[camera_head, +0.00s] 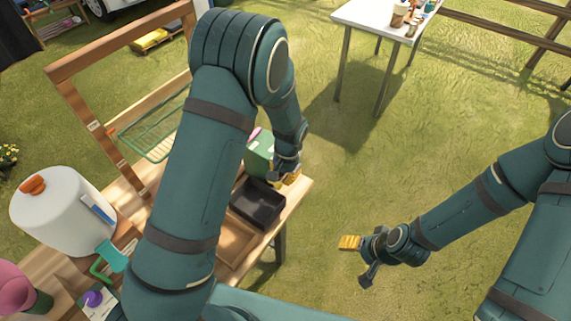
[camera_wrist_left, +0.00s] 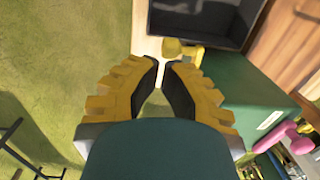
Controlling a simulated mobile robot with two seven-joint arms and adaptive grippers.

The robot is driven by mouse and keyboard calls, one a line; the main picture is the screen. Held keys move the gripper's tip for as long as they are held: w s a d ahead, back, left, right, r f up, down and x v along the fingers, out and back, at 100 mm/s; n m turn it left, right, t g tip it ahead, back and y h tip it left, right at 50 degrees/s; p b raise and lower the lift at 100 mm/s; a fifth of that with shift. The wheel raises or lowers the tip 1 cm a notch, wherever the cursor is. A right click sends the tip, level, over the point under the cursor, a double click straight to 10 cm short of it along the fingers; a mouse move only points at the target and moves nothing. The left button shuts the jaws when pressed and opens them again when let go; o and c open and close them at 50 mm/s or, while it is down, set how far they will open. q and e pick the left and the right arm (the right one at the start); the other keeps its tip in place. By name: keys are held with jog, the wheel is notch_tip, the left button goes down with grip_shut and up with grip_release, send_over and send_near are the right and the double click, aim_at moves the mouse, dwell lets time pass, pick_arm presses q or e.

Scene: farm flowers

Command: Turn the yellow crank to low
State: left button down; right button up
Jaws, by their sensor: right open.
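The yellow crank (camera_wrist_left: 178,47) shows in the left wrist view just beyond my left fingertips, against the side of a green box (camera_wrist_left: 235,100). In the head view the green box (camera_head: 259,150) stands on the wooden workbench, and my left forearm hides much of it. My left gripper (camera_wrist_left: 161,64) has its yellow fingers a narrow gap apart with nothing between them. It also shows in the head view (camera_head: 291,178) beside the box. I cannot tell whether it touches the crank. My right gripper (camera_head: 350,243) is open and empty above the grass, away from the bench.
A black tray (camera_head: 257,204) sits on the workbench (camera_head: 296,189) close to my left gripper. A white canister (camera_head: 62,212) with an orange knob stands at the left. A pink object (camera_wrist_left: 298,140) is by the green box. A white table (camera_head: 378,18) stands at the back; open grass lies between.

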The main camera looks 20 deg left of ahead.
pick_arm(q)
jog(key=shift+a+f, duration=0.1)
jog(key=shift+f, duration=1.05)
jog(key=shift+s+f+b, duration=0.15)
jog(key=shift+f+b, duration=0.3)
jog(key=shift+b, duration=0.05)
jog(key=shift+a+f+b, duration=0.1)
jog(key=shift+f+b, duration=0.9)
jog(key=shift+b, duration=0.1)
jog(key=shift+w+f+b, duration=0.2)
jog(key=shift+f+b, duration=0.8)
jog(key=shift+b, duration=0.1)
jog(key=shift+r, duration=0.1)
